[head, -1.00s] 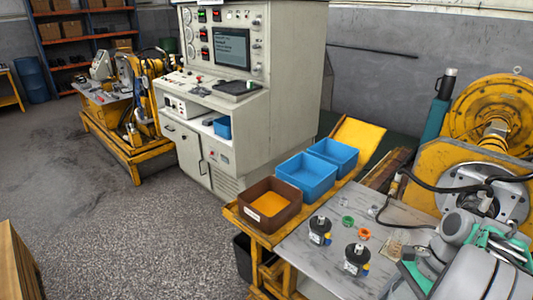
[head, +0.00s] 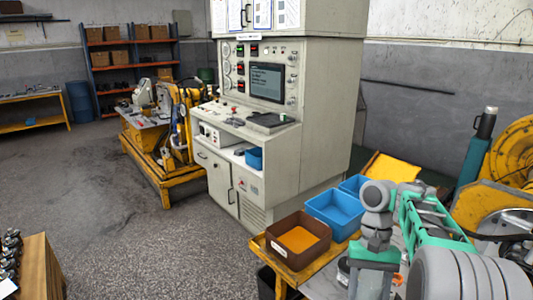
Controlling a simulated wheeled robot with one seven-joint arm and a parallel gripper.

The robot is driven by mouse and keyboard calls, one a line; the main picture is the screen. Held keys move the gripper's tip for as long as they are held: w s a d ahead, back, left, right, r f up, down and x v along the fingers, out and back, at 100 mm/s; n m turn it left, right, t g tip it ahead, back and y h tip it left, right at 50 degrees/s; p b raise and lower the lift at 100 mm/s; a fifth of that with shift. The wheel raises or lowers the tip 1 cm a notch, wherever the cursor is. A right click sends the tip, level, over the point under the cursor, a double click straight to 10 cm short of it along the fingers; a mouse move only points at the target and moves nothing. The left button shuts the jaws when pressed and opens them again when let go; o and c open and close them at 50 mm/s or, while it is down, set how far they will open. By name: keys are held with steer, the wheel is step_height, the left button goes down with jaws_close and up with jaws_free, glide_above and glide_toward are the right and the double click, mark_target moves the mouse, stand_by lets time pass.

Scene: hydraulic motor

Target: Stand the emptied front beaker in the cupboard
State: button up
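My gripper (head: 370,283) hangs pointing down over the near worktable at the lower right. Its fingertips are unclear and the frame's bottom edge is close below, so I cannot tell whether it is open or holds anything. I cannot make out a beaker in the current view; my arm and gripper cover much of the tabletop. The cupboard (head: 215,180) is the lower part of the tall beige control cabinet, with its handled doors looking shut. It stands left of my gripper and farther back.
A brown box (head: 272,252) with a yellow inside and a blue bin (head: 322,213) stand on the worktable beside my gripper. A smaller blue bin (head: 254,158) sits in the cabinet's open shelf. A wooden bench (head: 42,268) is at lower left. The grey floor between is clear.

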steer(key=w+a+f+n+h, duration=0.1)
steer(key=a+n, duration=0.2)
steer(key=a, duration=0.6)
steer(key=shift+a+f, duration=0.2)
steer(key=shift+a, duration=0.2)
